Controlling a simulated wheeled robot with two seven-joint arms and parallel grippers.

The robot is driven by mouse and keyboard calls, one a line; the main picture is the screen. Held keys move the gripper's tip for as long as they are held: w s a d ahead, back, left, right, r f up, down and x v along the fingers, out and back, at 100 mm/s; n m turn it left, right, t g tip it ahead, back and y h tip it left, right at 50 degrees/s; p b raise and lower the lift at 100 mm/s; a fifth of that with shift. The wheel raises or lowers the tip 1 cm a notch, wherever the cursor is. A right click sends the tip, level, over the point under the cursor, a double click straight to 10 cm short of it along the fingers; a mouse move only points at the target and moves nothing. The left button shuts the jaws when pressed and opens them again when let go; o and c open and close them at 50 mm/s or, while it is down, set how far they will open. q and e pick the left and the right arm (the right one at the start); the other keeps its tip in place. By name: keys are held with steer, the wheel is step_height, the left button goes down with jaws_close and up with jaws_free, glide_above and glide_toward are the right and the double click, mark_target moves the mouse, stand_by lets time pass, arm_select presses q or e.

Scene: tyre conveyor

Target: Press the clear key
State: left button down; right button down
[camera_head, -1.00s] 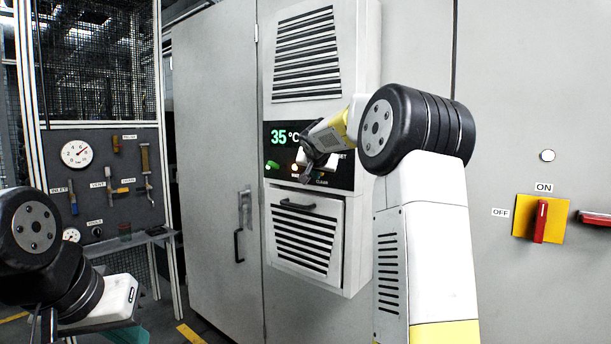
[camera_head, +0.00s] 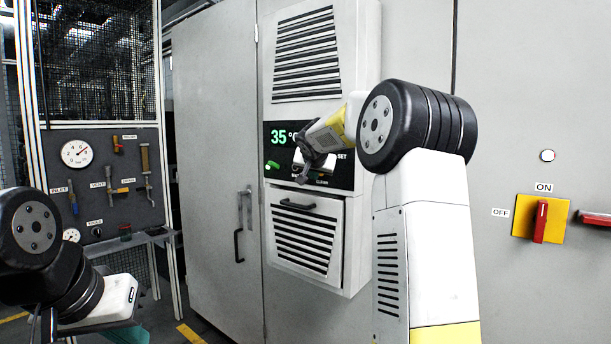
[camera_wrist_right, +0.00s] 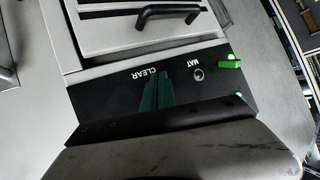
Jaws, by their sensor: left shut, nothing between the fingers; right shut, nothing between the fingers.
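The control panel (camera_head: 283,172) on the grey cabinet has a green 35 °C display (camera_head: 278,136). The word CLEAR (camera_wrist_right: 153,72) shows upside down in the right wrist view. My right gripper (camera_head: 303,180) is shut and empty in front of the panel's lower part. In the right wrist view its dark green fingers (camera_wrist_right: 158,93) are together, just below the CLEAR label in the picture. The clear key itself is hidden behind the fingers, and I cannot tell whether they touch it. My left gripper (camera_head: 128,336) is shut at the bottom left, partly cut off.
A green switch (camera_wrist_right: 230,62) and a round knob labelled MAT (camera_wrist_right: 198,75) sit beside the fingers on the panel. A drawer handle (camera_head: 298,206) is below the panel. A red lever on a yellow plate (camera_head: 541,219) is at far right.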

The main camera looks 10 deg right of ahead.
steer(key=s+a, duration=0.1)
steer(key=a, duration=0.1)
steer(key=s+a, duration=0.2)
stand_by(0.6)
stand_by(0.5)
steer(key=s+f+n+g+y, duration=0.1)
steer(key=s+f+n+g, duration=0.2)
steer(key=s, duration=1.5)
steer(key=s+a+f+n+g+y, duration=0.1)
steer(key=s+f, duration=0.3)
steer(key=s, duration=0.4)
steer(key=s+a+f+n+g+y, duration=0.1)
steer(key=s+a+f, duration=0.2)
steer(key=s, duration=0.5)
steer(key=s+a+f+n+y, duration=0.1)
steer(key=s+a+f+y, duration=0.1)
steer(key=s+f, duration=0.3)
steer(key=s, duration=0.3)
steer(key=shift+s+a+g, duration=0.2)
steer(key=shift+a+g, duration=0.15)
steer(key=shift+g, duration=0.05)
